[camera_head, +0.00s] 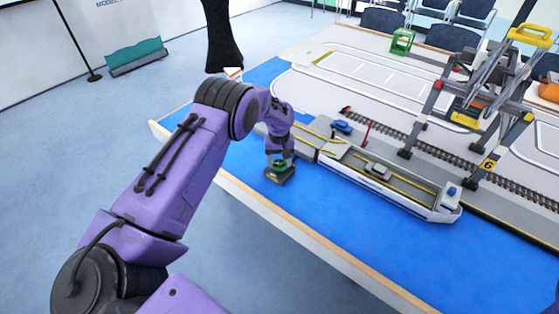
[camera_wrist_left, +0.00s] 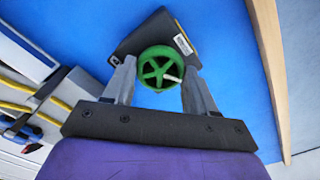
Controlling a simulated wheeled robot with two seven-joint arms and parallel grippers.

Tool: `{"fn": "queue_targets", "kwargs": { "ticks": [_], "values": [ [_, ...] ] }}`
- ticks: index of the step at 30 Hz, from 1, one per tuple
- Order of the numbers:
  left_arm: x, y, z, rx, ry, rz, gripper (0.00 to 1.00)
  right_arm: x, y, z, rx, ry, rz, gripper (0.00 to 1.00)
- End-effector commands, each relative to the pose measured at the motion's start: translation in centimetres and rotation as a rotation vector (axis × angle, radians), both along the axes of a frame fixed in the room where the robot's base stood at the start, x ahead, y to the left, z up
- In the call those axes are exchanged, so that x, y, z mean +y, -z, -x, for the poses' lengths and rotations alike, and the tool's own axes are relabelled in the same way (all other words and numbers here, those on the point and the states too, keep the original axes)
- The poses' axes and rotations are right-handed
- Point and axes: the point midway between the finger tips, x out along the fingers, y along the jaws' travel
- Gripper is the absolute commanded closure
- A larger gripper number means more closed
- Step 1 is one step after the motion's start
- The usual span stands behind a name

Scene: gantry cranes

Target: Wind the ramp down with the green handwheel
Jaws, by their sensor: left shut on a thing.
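The green handwheel (camera_wrist_left: 160,68) is a spoked wheel with a small light knob, on top of a dark base (camera_wrist_left: 150,36) that stands on the blue mat. My left gripper (camera_wrist_left: 160,80) is shut on the handwheel, with one finger on each side of its rim. In the head view the handwheel (camera_head: 279,162) shows just under my left gripper (camera_head: 280,156), its dark base (camera_head: 280,175) below. The grey ramp (camera_head: 308,140) with yellow lines seems to lie at the left end of the white ship; its exact tilt is hard to tell. My right gripper is out of view.
The white ship (camera_head: 440,209) carries a grey car (camera_head: 377,171). A blue car (camera_head: 341,126) and a thin red pole (camera_head: 366,133) are on the quay behind. A gantry crane (camera_head: 488,160) stands over rails (camera_head: 440,153) at right. Blue mat (camera_head: 330,225) is clear in front.

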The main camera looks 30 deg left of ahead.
Motion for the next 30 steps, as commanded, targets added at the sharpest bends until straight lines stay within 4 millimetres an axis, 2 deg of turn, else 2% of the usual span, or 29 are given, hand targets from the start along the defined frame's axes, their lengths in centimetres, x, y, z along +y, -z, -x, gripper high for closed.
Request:
{"fn": "queue_targets", "kwargs": {
  "ticks": [21,30],
  "values": [
    [0.05,-0.08,0.0,-0.002,-0.672,0.0,0.74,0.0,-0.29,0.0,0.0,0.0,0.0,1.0],
    [0.02,-0.06,0.04,-0.002,-0.897,0.0,0.74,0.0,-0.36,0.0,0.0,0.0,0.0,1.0]
  ]
}}
